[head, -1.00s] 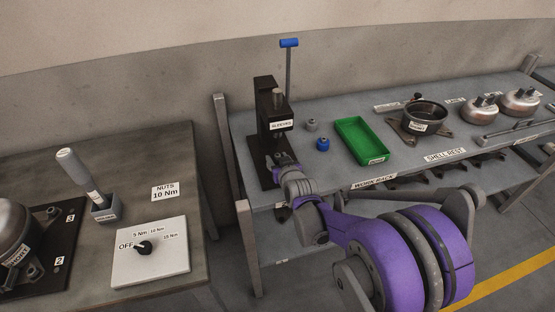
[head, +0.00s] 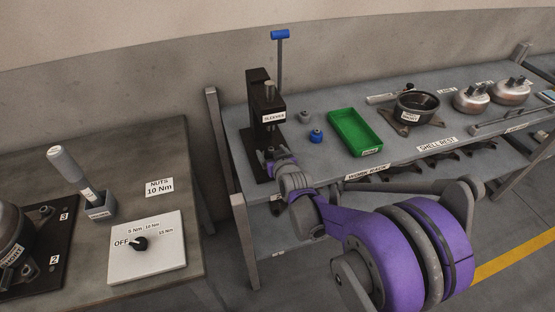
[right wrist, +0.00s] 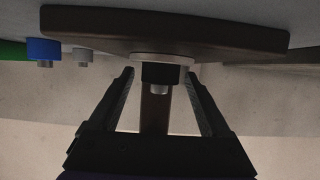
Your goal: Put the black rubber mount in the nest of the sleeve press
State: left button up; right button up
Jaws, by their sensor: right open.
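The sleeve press (head: 265,98), black with a blue-tipped lever and a SLEEVES label, stands at the left end of the far bench. In the right wrist view, which is upside down, the black rubber mount (right wrist: 160,73) with its metal stud sits upright on the pale round nest (right wrist: 162,58) of the press base (right wrist: 225,40). My right gripper (right wrist: 160,80) is open, one finger on each side of the mount, with gaps visible. In the head view, my right gripper (head: 272,155) is low in front of the press and hides the mount. My left gripper is out of view.
A blue mount (head: 316,136) and a grey one (head: 305,117) stand right of the press, beside a green tray (head: 363,149). A dark pot (head: 416,105) and metal shells (head: 472,97) are farther right. A nearer bench (head: 150,145) is at left.

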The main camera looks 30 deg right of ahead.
jog(key=p+v, duration=0.1)
jog(key=v, duration=1)
jog(key=shift+f, duration=0.1)
jog(key=s+a+f+n+g+y, duration=0.1)
jog(key=s+a+f+g, duration=0.2)
jog(key=s+a, duration=0.3)
jog(key=s+a+f+n+g+y, duration=0.1)
jog(key=s+a+g, duration=0.4)
jog(key=s, duration=0.8)
notch_tip(320, 180, down, 2)
jog(key=shift+s+a+f+n+y, duration=0.1)
jog(key=shift+s+a+n+y, duration=0.35)
jog(key=shift+a, duration=0.35)
